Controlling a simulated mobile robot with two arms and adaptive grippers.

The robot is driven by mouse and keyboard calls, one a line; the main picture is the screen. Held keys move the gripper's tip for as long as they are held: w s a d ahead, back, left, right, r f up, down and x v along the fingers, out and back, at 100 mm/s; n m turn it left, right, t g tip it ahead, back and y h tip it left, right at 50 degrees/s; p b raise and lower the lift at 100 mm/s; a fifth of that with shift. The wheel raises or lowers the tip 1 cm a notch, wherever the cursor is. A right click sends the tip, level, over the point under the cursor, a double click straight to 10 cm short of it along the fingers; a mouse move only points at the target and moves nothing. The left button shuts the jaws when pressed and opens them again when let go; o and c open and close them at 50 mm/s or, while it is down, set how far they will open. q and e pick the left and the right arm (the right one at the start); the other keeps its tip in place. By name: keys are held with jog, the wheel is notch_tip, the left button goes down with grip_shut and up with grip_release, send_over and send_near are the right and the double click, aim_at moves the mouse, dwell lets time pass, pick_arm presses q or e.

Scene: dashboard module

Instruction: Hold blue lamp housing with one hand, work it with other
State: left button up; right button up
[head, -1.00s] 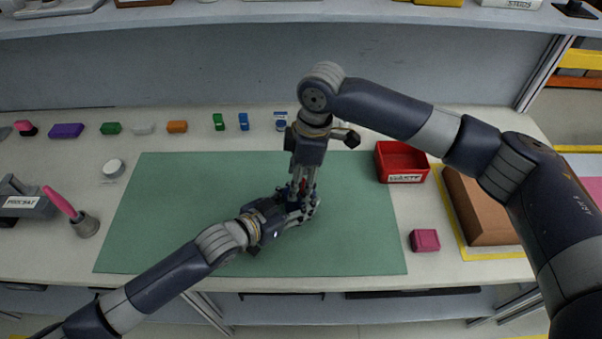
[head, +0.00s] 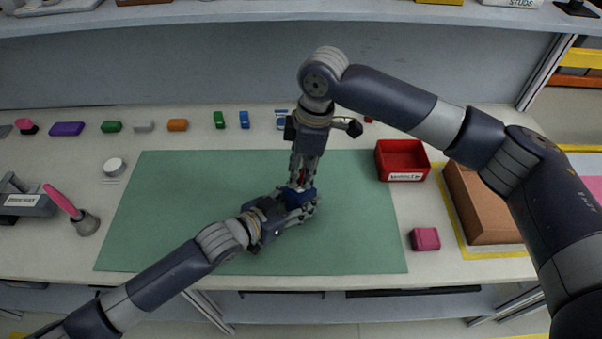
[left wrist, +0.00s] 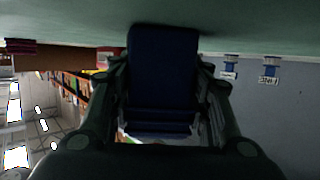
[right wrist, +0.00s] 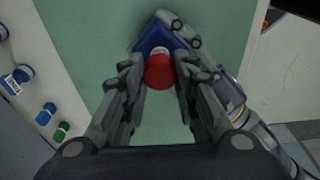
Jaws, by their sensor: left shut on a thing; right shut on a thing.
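The blue lamp housing (head: 299,195) is over the green mat, in the jaws of my left gripper (head: 308,206). In the left wrist view it is a dark blue block (left wrist: 162,65) between the fingers. My right gripper (head: 302,182) points down from above and is shut on a round red part (right wrist: 160,72). In the right wrist view the red part overlaps the blue housing (right wrist: 157,35). I cannot tell whether it is seated in the housing or just above it. The fingers hide much of both pieces.
The green mat (head: 180,220) is otherwise clear. A red bin (head: 403,158), a pink block (head: 425,239) and a brown box (head: 480,205) are on the right. Small coloured blocks line the back.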

pick_arm(q)
jog(key=shift+f, duration=0.1)
pick_arm(e)
jog(key=shift+r, duration=1.95)
pick_arm(q)
jog(key=o, duration=1.5)
jog(key=v, duration=1.2)
jog(key=shift+a, duration=0.1)
